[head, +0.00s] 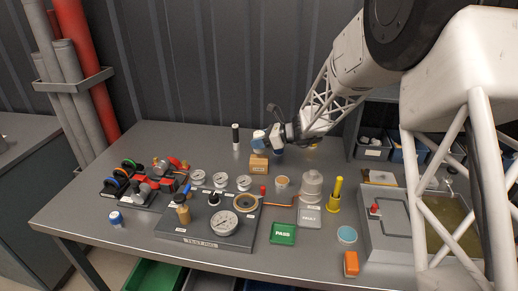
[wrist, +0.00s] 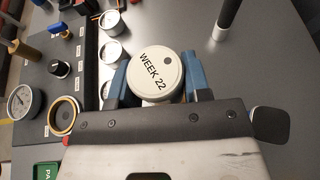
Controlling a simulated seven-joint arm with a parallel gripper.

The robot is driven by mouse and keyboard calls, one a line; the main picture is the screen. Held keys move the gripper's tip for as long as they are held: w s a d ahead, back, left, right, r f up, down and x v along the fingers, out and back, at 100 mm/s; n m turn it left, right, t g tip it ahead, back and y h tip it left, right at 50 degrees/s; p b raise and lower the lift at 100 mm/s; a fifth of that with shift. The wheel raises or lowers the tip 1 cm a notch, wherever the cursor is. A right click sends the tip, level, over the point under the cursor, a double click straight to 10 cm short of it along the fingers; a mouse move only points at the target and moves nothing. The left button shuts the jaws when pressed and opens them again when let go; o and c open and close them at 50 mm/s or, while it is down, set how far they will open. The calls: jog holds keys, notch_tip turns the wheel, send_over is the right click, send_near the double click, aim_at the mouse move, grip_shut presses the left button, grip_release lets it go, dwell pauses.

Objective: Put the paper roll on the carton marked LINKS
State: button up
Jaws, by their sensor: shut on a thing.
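The paper roll (wrist: 157,72) has a white round end marked WEEK 22, facing the wrist camera. My gripper (wrist: 158,82) is shut on it, with a blue finger on either side. In the head view my gripper (head: 268,143) is over the rear middle of the table, with the white roll (head: 259,134) at its end. A small tan carton (head: 258,165) with a pale label sits just below it; the label is too small to read. I cannot tell whether the roll touches the carton. The carton is hidden in the wrist view.
A black-and-white upright cylinder (head: 235,138) stands left of the carton. The gauge panel (head: 205,232) and several gauges are in front. A green PASS tray (head: 283,233), a yellow post (head: 335,196) and a grey case (head: 385,222) lie to the right. The back left table is clear.

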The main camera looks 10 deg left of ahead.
aim_at(263, 151)
jog(key=shift+f, duration=0.1)
jog(key=shift+f, duration=1.65)
jog(key=shift+f, duration=0.15)
jog(key=o, duration=0.9)
jog(key=shift+o, duration=0.2)
jog(key=shift+d+r, duration=0.1)
jog(key=shift+r, duration=0.1)
jog(key=shift+v, duration=0.75)
jog(key=v, duration=1)
jog(key=shift+d+r, duration=0.1)
jog(key=shift+d, duration=0.05)
